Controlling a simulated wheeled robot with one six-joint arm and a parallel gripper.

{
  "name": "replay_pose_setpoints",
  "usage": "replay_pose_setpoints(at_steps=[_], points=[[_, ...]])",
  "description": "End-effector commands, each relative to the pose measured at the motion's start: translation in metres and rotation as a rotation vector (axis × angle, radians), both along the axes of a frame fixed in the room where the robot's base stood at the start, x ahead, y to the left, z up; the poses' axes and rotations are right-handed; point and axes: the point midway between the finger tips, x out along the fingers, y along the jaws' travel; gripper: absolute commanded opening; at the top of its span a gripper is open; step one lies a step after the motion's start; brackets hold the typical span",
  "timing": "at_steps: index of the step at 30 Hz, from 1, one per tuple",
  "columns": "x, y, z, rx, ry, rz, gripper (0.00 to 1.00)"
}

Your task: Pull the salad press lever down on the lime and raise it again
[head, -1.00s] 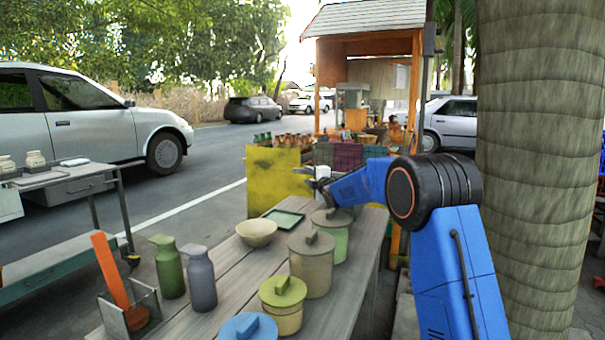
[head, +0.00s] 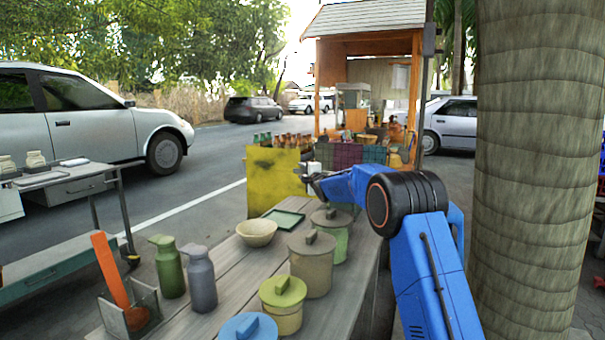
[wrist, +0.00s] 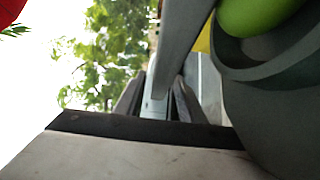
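In the head view my gripper (head: 312,180) is small and far off, beyond the far end of the table, near the stall goods. In the wrist view a grey bar (wrist: 186,35), which looks like the press lever, runs from the top down towards the dark fingers of my gripper (wrist: 157,98). The fingers stand close on both sides of its lower end; I cannot tell whether they grip it. The lime (wrist: 258,12) is bright green at the upper right, in the dark grey-green bowl (wrist: 295,85) beside the bar. The press cannot be made out in the head view.
The wooden table (head: 228,285) bears several lidded jars, a pale bowl (head: 257,232), a green tray (head: 284,217) and two bottles (head: 169,268). A yellow panel (head: 272,180) stands behind it. A thick trunk (head: 535,170) rises at the right, close to my arm.

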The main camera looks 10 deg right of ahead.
Motion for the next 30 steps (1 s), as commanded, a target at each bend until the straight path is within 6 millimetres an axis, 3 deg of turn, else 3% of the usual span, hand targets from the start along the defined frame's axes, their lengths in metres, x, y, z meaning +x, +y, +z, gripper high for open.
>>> replay_pose_setpoints(at_steps=[3, 7, 8, 20, 30], points=[[0.000, 0.000, 0.000, 0.000, 0.000, 0.000, 0.34], [0.000, 0.000, 0.000, 0.000, 0.000, 0.000, 0.02], [0.000, 0.000, 0.000, 0.000, 0.000, 0.000, 0.00], [0.000, 0.000, 0.011, 0.041, -0.023, 0.000, 0.00], [-0.005, -0.008, 0.067, 0.243, -0.143, 0.000, 0.00]])
